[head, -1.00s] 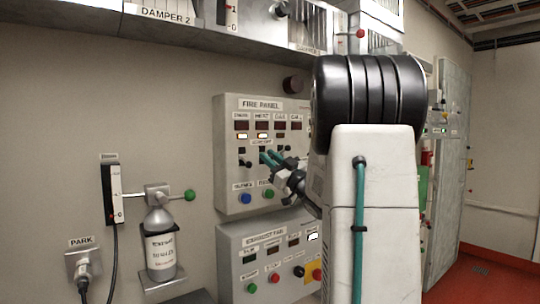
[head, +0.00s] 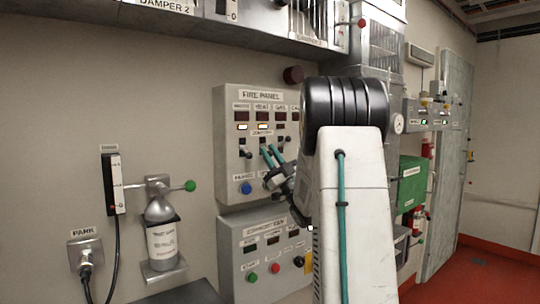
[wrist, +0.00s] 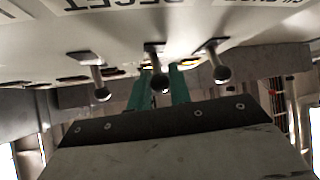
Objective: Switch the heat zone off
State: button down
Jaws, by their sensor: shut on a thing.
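The grey fire panel (head: 230,180) is on the wall at the middle of the head view, with the HEAT column (head: 263,116) second from the left. My gripper (head: 271,151) reaches the switch row from below right, its teal fingers under the HEAT and GAS columns. In the wrist view, three ball-ended toggle levers hang from the panel face. The middle lever (wrist: 161,84) lies between the teal fingers of my gripper (wrist: 163,78), which is shut on it. It appears to be the heat lever; its label is not readable. Its exact tilt is unclear.
Neighbouring levers stand close on both sides, at left (wrist: 102,93) and right (wrist: 221,73). A blue button (head: 246,188) is below the switches. A second panel (head: 235,262) is underneath. A bottle (head: 162,244) on a wall bracket with a green-knobbed handle (head: 190,186) is at left.

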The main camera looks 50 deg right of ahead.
jog(key=c, duration=1.3)
grip_release()
jog(key=shift+c, duration=0.2)
jog(key=shift+f, duration=0.1)
jog(key=v, duration=0.7)
jog(key=shift+s+f, duration=0.2)
jog(key=shift+f, duration=0.05)
